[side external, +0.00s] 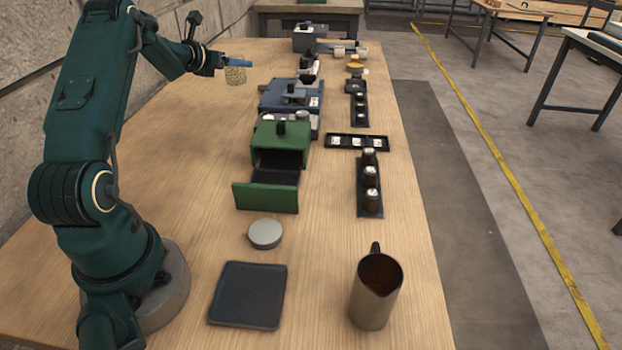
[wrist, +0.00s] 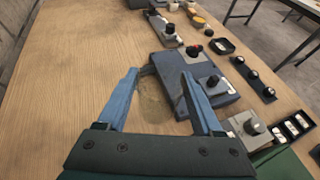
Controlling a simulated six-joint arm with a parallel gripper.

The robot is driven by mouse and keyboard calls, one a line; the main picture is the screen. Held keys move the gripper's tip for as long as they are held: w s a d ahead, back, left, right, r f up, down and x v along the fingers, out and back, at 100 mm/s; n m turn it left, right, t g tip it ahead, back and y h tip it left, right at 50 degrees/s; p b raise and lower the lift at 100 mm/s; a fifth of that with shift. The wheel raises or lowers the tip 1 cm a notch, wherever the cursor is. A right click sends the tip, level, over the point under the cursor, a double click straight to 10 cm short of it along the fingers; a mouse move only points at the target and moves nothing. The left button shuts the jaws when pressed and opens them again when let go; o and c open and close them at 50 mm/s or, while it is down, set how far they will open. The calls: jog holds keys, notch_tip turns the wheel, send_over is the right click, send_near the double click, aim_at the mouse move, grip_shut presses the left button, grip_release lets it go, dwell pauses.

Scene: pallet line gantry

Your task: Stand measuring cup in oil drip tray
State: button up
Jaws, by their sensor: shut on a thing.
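My gripper (side external: 238,63) is at the far end of my arm, high over the left side of the table. It is shut on a small yellowish, speckled cup, which I take as the measuring cup (side external: 236,76). The cup hangs upright below the blue fingers, clear of the table. In the wrist view the measuring cup (wrist: 154,98) is a faint, see-through round shape between the fingers (wrist: 158,85); its edges are hard to make out. The flat, dark, square tray, which I take as the oil drip tray (side external: 248,296), lies empty at the table's front, near my base.
A grey round disc (side external: 265,234) lies behind the tray. A brown pitcher (side external: 370,306) stands right of it. A green box with its drawer open (side external: 265,198) and a blue-grey machine (side external: 290,97) stand mid-table. Racks of dark jars (side external: 369,200) line the right side.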

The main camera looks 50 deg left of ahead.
notch_tip(320, 180, down, 9)
jog(key=shift+s, duration=0.1)
dwell(0.4)
jog(key=shift+f, duration=0.15)
jog(key=o, duration=1.4)
jog(key=shift+c, duration=0.2)
